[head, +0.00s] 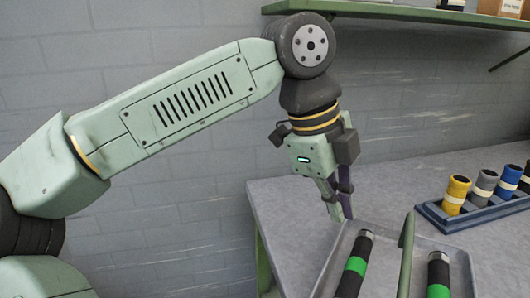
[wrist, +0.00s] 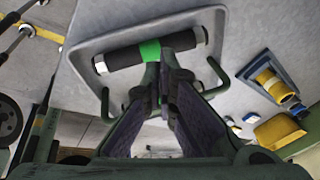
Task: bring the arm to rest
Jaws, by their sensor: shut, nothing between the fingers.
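My gripper (head: 340,212) points down over the workbench by the back left part of the tray, in the head view. Its fingers are closed together with nothing between them. In the wrist view the fingertips (wrist: 163,70) meet in front of a black cylinder with a green band (wrist: 150,52). My arm is bent, reaching in from the left with its upper joint high up. The fingertips look apart from the cylinders, but their exact height above the tray is hard to tell.
A grey tray (head: 462,262) holds black cylinders with green bands (head: 355,265) (head: 438,278). A blue rack (head: 480,214) with several coloured rolls stands at the right. A green shelf (head: 400,11) hangs on the wall above. The bench (head: 390,185) behind the tray is clear.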

